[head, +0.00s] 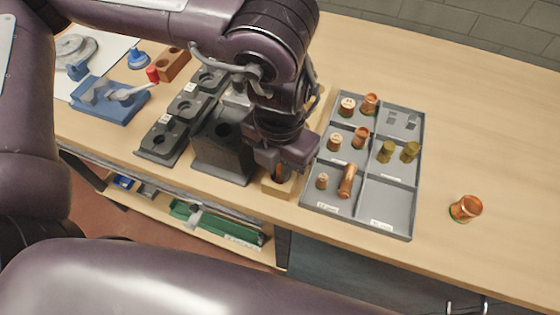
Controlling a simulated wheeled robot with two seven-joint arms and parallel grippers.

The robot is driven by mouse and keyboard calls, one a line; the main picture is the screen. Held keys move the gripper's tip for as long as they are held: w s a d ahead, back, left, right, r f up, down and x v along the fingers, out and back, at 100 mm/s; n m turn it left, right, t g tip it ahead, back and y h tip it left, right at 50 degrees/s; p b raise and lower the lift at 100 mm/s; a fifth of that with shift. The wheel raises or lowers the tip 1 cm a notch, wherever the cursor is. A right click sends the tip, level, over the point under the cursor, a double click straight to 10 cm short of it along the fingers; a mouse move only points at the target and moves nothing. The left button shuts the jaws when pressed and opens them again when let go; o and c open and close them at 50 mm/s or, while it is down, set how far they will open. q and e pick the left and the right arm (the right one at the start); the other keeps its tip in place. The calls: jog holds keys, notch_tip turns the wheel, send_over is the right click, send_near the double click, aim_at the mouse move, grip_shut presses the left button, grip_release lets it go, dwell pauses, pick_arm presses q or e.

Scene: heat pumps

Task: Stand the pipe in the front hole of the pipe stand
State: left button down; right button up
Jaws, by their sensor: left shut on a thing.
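My left gripper (278,163) points down over the near end of the wooden pipe stand (277,190). It is shut on the pipe (283,174), of which only a small copper-coloured piece shows just below the fingers. The rest of the pipe is hidden by the gripper and wrist. The stand's near end shows in front of the gripper, and most of its length is hidden behind my arm. I cannot tell whether the pipe's lower end is in the front hole or just above it. My right gripper is out of view.
Right of the stand is a grey compartment tray (392,215) with copper and brass fittings. Left of the gripper are a dark block with a hole (222,152) and dark holders (163,139). The table's right side is mostly clear.

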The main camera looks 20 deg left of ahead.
pick_arm(q)
jog(key=shift+f, duration=0.25)
jog(key=c, duration=1.4)
grip_release()
jog(key=shift+o, duration=0.2)
